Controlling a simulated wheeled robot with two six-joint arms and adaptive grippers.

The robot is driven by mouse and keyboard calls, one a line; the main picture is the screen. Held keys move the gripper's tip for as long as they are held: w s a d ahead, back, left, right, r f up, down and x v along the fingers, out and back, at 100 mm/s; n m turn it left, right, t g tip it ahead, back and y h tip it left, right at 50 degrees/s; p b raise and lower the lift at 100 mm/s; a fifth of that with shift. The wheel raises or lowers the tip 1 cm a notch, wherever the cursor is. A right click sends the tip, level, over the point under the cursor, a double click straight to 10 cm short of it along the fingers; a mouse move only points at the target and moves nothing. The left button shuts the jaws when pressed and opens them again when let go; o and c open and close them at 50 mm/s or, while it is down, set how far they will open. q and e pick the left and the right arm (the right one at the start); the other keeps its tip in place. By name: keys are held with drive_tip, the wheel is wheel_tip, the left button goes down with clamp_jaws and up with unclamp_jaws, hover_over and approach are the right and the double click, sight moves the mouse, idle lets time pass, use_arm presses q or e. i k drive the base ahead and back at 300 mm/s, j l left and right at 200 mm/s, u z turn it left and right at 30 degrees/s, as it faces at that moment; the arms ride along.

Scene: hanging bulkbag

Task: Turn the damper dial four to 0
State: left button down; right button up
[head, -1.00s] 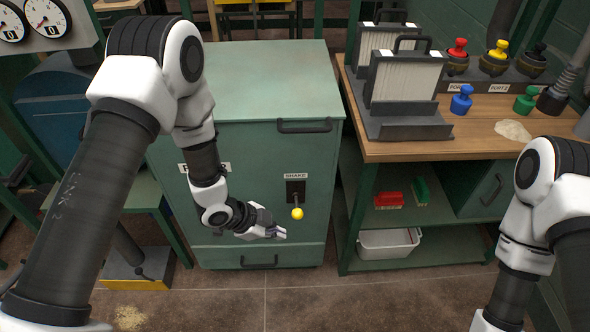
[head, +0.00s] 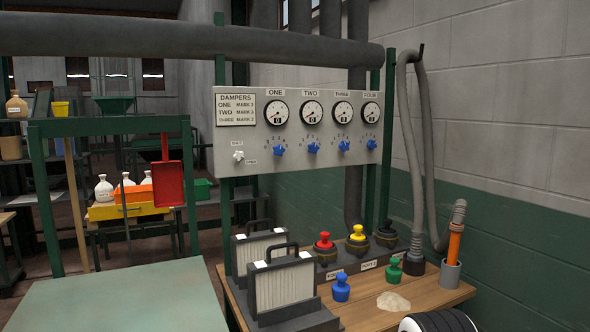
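The damper dial four is a blue knob (head: 371,144) at the right end of the grey damper panel (head: 225,165). The gauge labelled FOUR (head: 371,112) sits directly above it. The knob's exact pointer mark is too small to read. Similar blue knobs for ONE (head: 279,150), TWO (head: 313,147) and THREE (head: 344,145) stand in a row to its left. Neither of my grippers is in view. Only a white and black part of my arm shows at the bottom right edge.
A placard (head: 236,109) and a white lever (head: 238,156) are on the panel's left. Below stands the wooden bench (head: 432,296) with filter panels (head: 284,286), coloured port knobs and a pile of powder (head: 393,302). A grey hose (head: 411,150) hangs right of the panel.

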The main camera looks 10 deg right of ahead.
sight(371, 145)
drive_tip(key=i+l+z, duration=0.15)
drive_tip(key=z, duration=0.3)
drive_tip(key=i+l+z, duration=0.15)
drive_tip(key=z, duration=0.25)
drive_tip(key=i+z, duration=0.3)
drive_tip(key=z, duration=0.15)
drive_tip(key=i+z, duration=0.2)
drive_tip(key=z, duration=0.2)
